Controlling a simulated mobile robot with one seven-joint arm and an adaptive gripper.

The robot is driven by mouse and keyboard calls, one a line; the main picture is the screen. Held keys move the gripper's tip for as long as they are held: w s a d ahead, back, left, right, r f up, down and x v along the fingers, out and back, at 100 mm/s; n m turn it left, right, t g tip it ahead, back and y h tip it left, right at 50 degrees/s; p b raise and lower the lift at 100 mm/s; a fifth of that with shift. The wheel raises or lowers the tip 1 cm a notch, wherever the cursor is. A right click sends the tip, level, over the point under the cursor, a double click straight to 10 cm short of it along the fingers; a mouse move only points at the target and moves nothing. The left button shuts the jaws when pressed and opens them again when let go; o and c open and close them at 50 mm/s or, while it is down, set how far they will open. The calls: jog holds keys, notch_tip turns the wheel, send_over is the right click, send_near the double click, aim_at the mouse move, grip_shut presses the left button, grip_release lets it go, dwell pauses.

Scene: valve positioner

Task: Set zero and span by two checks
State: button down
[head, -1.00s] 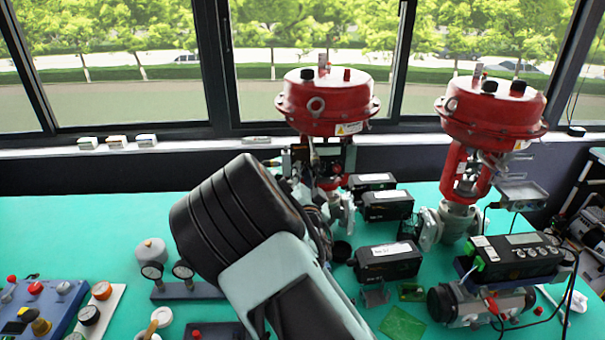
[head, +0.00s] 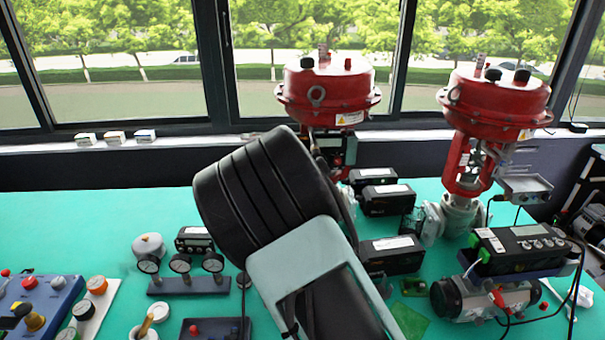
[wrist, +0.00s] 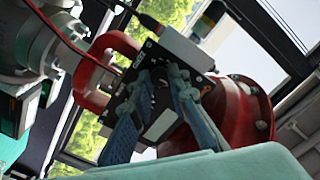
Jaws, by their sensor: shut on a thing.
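A red valve actuator (head: 330,95) stands at the back middle in the head view, its yoke and lower body largely hidden behind my arm. In the wrist view its red dome (wrist: 235,112) and red yoke (wrist: 108,65) show, with a black positioner (wrist: 143,68) in front of the yoke. My gripper (wrist: 162,75) has its two blue-grey fingers at the positioner's face, shut on a dark part of it. The exact part between the fingertips is hard to make out. In the head view the fingers are hidden behind my arm.
A second red valve (head: 494,100) stands at right behind a positioner with a display (head: 520,245). Several black boxes (head: 391,253) stand between. A gauge block (head: 188,285) and a blue control panel (head: 30,305) are at left. The green bench (head: 70,225) is clear at back left.

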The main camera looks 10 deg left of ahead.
jog(key=shift+f+b, duration=0.3)
jog(key=shift+b, duration=0.4)
jog(key=n+b, duration=0.3)
jog(key=n, duration=0.2)
jog(key=n+b, duration=0.3)
jog(key=n, duration=0.3)
jog(key=n+b, duration=0.3)
jog(key=n, duration=0.2)
jog(key=shift+a+r+n, duration=0.1)
jog(key=shift+r+n, duration=0.15)
jog(key=shift+n, duration=0.05)
jog(key=c, duration=2.1)
grip_release()
jog(key=shift+s, duration=0.1)
